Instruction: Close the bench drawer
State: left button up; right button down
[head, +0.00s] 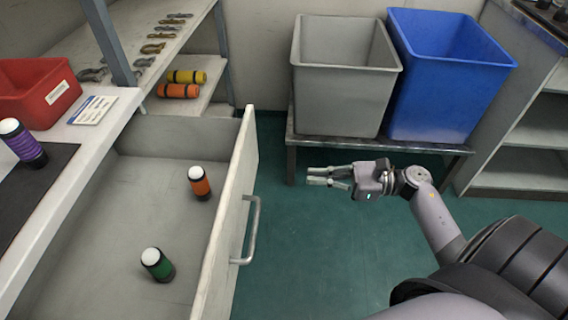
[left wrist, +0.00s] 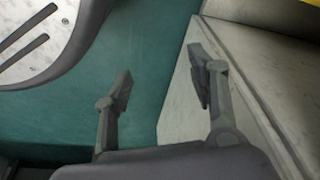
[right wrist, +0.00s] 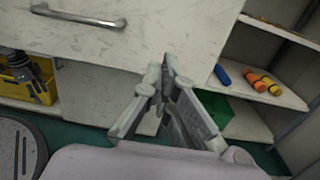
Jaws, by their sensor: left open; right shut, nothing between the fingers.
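The bench drawer (head: 120,215) stands open in the head view. An orange-banded cylinder (head: 200,183) and a green-banded cylinder (head: 157,264) are inside it. Its pale front has a metal bar handle (head: 255,230), which also shows at the top left of the right wrist view (right wrist: 85,20). My right gripper (head: 318,176) is shut and empty, to the right of the drawer front and apart from it, with floor between. Its fingers (right wrist: 168,75) also show in its wrist view. My left gripper (left wrist: 165,82) is open and empty beside a pale panel; it is not visible in the head view.
A grey bin (head: 340,85) and a blue bin (head: 440,80) stand on a low bench behind my right gripper. The benchtop holds a red bin (head: 38,98) and a purple-banded cylinder (head: 25,146). Green floor (head: 310,250) lies clear right of the drawer.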

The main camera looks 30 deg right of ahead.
aim_at(249, 173)
pick_arm(q)
jog(key=s+f, duration=0.1)
jog(key=s+f+p, duration=0.1)
jog(key=f, duration=0.1)
jog(key=s+f, duration=0.1)
jog(key=shift+a+f, duration=0.2)
jog(key=shift+f, duration=0.1)
pick_arm(e)
jog(key=x, duration=1.3)
jog(key=shift+w, duration=0.1)
jog(key=shift+a, duration=0.1)
